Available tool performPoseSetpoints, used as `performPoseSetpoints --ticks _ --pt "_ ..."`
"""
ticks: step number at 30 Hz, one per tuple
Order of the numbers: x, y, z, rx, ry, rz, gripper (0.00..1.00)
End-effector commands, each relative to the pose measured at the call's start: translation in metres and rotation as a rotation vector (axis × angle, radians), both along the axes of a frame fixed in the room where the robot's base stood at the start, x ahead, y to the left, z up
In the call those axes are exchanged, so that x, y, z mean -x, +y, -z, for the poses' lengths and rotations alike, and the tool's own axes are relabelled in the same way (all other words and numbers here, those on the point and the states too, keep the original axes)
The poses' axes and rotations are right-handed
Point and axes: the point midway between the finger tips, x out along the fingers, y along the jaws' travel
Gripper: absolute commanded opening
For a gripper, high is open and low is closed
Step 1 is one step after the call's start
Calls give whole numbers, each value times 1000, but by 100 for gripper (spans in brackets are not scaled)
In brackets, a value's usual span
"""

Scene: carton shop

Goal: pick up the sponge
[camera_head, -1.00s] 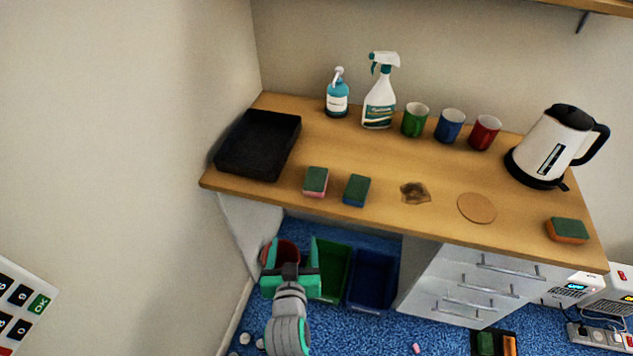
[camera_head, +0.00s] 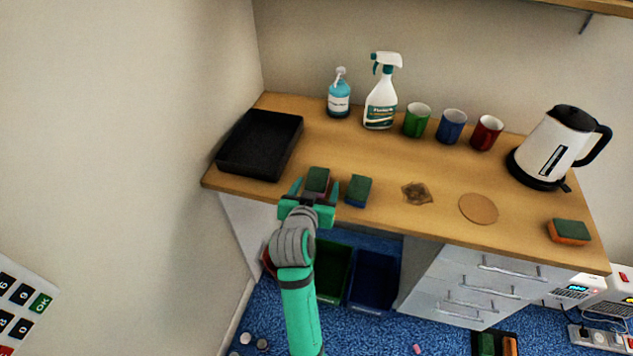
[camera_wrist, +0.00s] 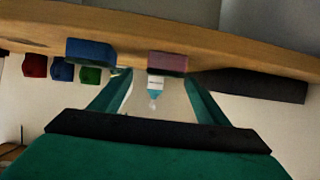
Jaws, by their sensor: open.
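A sponge with a green top (camera_head: 318,177) lies near the front edge of the desk; its pink body (camera_wrist: 168,62) shows in the wrist view. My gripper (camera_head: 313,190) is open at the desk's front edge, its fingers pointing towards this sponge, one to each side in the picture. In the wrist view my gripper (camera_wrist: 158,84) has nothing between its fingers. A second sponge, green on blue (camera_head: 358,190), lies just right of it, and its blue side shows in the wrist view (camera_wrist: 91,51). A third, green on orange (camera_head: 569,231), lies at the desk's right end.
The wooden desk (camera_head: 370,160) holds a black tray (camera_head: 260,143) at left, a soap bottle (camera_head: 339,100), a spray bottle (camera_head: 380,105), several mugs, a kettle (camera_head: 553,145), a brown stain (camera_head: 417,193) and a round coaster (camera_head: 478,208). Bins (camera_head: 373,280) stand below.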

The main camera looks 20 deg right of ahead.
Motion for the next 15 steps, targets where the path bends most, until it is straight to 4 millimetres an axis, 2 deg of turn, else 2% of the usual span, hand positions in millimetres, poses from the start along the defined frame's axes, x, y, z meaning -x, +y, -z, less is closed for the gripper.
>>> performPoseSetpoints --ticks 5,15 --pt "-10 -1 6 0 1 -4 69" --pt "-44 -14 24 1 -1 -8 69"
